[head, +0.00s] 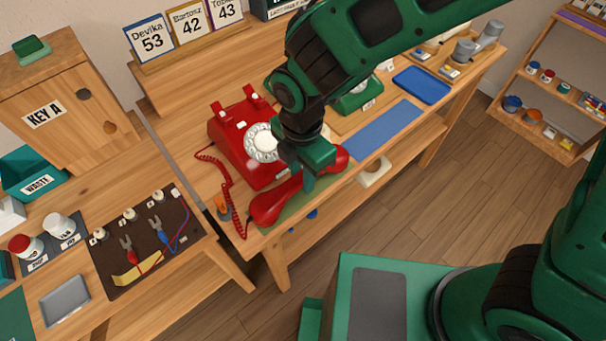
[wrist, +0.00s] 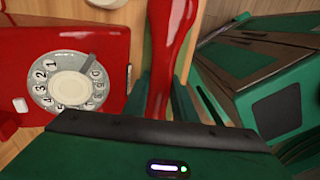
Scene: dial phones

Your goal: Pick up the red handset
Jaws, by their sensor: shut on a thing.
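The red handset (head: 266,207) lies along the front edge of the table, over a green mat (head: 322,189), with its coiled cord running back to the red dial phone (head: 229,135). My gripper (head: 308,182) is shut around the middle of the handset's grip from above. In the wrist view the red handset (wrist: 168,50) runs upward between the fingers, and the red phone (wrist: 30,60) with its dial is at left. Whether the handset touches the mat cannot be told.
A green phone (head: 357,97) stands behind my arm. A blue mat (head: 383,130) and a blue tray (head: 421,84) lie to the right. At left a bench holds a dark board (head: 115,262) with cables and a wooden key cabinet (head: 60,95). Name cards stand at the back.

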